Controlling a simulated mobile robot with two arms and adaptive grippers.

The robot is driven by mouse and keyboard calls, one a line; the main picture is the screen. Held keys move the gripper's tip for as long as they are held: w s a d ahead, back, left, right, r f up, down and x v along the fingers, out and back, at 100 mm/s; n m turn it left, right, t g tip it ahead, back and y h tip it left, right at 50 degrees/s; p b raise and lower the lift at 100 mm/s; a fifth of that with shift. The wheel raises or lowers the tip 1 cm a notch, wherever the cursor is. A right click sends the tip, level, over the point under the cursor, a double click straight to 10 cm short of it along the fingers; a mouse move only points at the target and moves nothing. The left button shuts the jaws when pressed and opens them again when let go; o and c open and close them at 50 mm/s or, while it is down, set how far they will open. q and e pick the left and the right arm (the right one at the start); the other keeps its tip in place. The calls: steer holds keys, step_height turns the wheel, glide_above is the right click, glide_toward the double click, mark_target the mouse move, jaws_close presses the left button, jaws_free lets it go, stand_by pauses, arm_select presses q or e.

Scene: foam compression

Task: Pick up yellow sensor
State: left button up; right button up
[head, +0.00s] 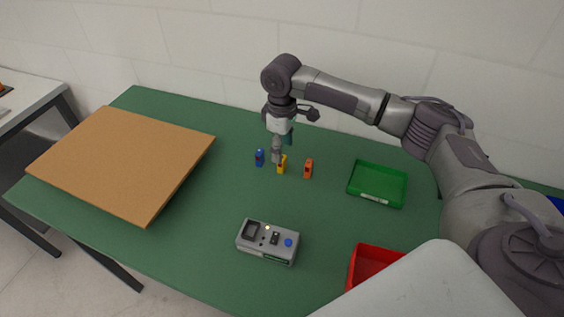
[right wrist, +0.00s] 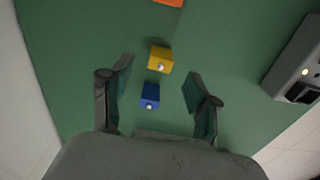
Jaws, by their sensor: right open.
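The yellow sensor (head: 283,164) stands on the green table, between a blue one on its left and an orange one on its right. My right gripper (head: 277,156) points down just above and behind it. In the right wrist view, the yellow sensor (right wrist: 161,58) appears slightly beyond the fingertips of my open gripper (right wrist: 158,76), with nothing held. The blue sensor (right wrist: 150,94) shows in the gap between the fingers, lower in that view. My left gripper is not in view.
The orange sensor (head: 308,169) stands close to the yellow one. A green tray (head: 376,199) is to the right, a red bin (head: 354,268) at the front right. A grey device (head: 267,242) sits in front. A brown board (head: 120,160) covers the table's left.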

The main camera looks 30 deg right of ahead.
mark_target(282, 164)
steer(key=shift+f+p, duration=0.6)
steer(key=shift+f, duration=1.7)
jaws_close()
steer(key=shift+r, duration=0.15)
